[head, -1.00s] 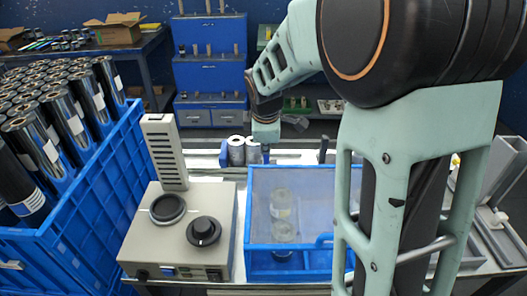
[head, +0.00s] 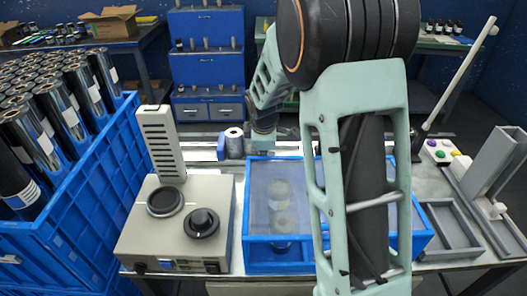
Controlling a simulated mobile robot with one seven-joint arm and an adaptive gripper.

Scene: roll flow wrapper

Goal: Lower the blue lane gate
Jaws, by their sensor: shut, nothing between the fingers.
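A small upright blue piece (head: 221,147) stands at the left of a white-topped roll (head: 234,143), behind the clear guard; I cannot tell for certain that it is the lane gate. My gripper (head: 288,132) is at the end of the pale green arm, pointing to the right, beyond the guard's back edge. It is small and dark here, shut, with nothing held. It is to the right of the blue piece and apart from it. My arm hides the area behind the guard's middle and right.
A blue-framed clear guard (head: 255,240) covers cylindrical items. A grey control box (head: 178,240) with a knob stands left of it. A blue crate (head: 75,215) of rolls fills the far left. At right are a button panel (head: 440,152), a leaning white pole (head: 460,75) and grey trays (head: 450,232).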

